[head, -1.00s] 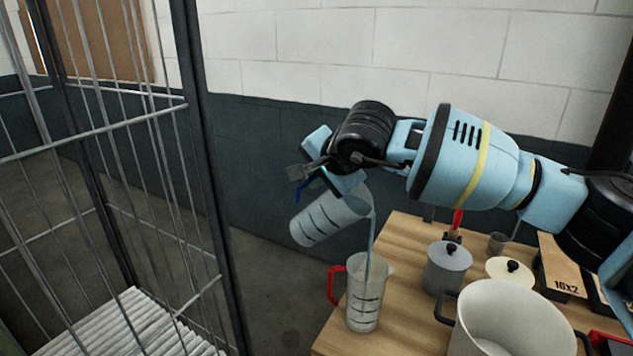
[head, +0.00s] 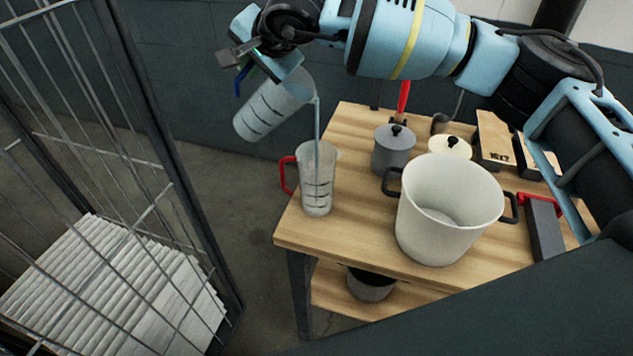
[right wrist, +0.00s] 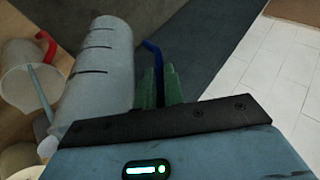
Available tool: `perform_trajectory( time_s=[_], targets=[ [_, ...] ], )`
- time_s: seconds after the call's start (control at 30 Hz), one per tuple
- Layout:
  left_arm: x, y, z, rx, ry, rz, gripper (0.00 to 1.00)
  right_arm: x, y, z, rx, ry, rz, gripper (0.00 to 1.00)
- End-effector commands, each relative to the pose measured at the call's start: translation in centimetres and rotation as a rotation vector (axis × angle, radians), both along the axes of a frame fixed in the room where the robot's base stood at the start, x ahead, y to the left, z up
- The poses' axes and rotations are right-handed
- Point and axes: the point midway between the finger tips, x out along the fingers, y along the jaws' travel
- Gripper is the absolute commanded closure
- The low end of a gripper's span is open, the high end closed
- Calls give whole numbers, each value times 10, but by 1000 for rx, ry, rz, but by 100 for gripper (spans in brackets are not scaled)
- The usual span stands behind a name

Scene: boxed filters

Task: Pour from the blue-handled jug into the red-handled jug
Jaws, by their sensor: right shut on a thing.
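My right gripper (head: 262,68) is shut on the blue handle of the blue-handled jug (head: 268,108). The jug is tilted in the air, its mouth up and to the right, above and left of the red-handled jug (head: 318,180). A thin blue-grey stream falls from its lip into the red-handled jug, which stands upright at the table's left corner. In the right wrist view, the tilted jug (right wrist: 103,70) lies beside the green fingers (right wrist: 160,88), with the blue handle between them. The red-handled jug (right wrist: 25,75) shows at left with the stream entering its mouth. My left gripper is not in view.
A large cream pot (head: 445,225) stands on the wooden table (head: 365,235) right of the red-handled jug. A grey lidded canister (head: 393,153), a cream lidded pot (head: 449,148) and boxes (head: 494,138) stand behind. A wire cage (head: 150,150) with stacked white filters (head: 110,285) is at left.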

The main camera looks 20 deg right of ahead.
Motion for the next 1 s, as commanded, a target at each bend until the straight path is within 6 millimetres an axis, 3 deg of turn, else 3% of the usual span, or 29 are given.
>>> perform_trajectory(
  time_s=[1.0],
  targets=[
    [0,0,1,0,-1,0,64,-2,-2,3,44,-35,0,100]
  ],
)
